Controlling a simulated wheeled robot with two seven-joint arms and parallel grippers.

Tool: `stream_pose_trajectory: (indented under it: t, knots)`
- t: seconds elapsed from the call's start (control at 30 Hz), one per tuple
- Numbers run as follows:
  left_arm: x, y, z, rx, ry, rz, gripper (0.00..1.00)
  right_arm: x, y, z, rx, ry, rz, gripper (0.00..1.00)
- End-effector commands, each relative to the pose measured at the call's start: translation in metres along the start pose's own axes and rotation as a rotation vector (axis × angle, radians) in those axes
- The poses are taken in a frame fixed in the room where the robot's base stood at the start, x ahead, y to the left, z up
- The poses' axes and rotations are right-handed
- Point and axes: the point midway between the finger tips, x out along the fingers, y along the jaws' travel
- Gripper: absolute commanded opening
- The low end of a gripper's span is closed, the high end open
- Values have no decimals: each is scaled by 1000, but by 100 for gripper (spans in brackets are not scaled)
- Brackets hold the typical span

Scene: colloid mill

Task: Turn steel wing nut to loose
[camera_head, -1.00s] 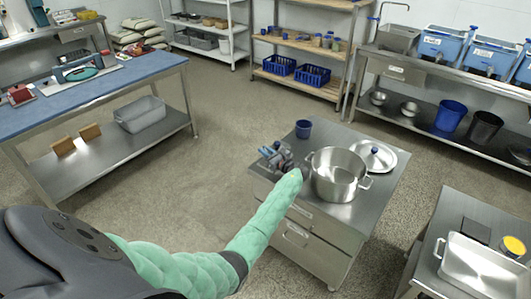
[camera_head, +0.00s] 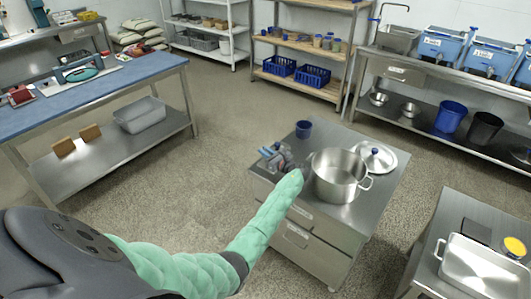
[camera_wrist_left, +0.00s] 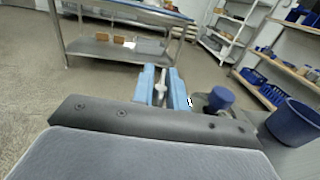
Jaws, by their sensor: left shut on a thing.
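The steel wing nut (camera_wrist_left: 160,90) shows as a small light metal piece between the two light blue fingers of my left gripper (camera_wrist_left: 165,88) in the left wrist view. The fingers are shut on it. In the head view my left gripper (camera_head: 268,154) is at the left part of the steel cabinet top (camera_head: 350,211), beside the pot. The nut itself is too small to make out there, and my green-sleeved forearm hides part of that spot. A dark blue knob (camera_wrist_left: 221,97) is right of the fingers in the wrist view. My right gripper is not in view.
A large steel pot (camera_head: 338,178) stands close right of my left gripper, with a lid (camera_head: 376,157) behind it. A blue cup (camera_head: 303,129) stands behind the gripper and also shows in the wrist view (camera_wrist_left: 292,122). Open floor lies left of the cabinet.

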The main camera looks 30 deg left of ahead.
Motion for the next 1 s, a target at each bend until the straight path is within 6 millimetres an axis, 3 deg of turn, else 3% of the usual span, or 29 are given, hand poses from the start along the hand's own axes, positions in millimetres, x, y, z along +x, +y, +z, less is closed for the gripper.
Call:
stream_pose_trajectory:
  t: [0.93,0.97,1.0]
  knots:
    - [-1,-1,0,0,1,-1,0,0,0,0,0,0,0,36]
    - [-1,-1,0,0,1,-1,17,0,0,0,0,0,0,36]
    - [-1,-1,0,0,1,-1,25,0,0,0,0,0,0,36]
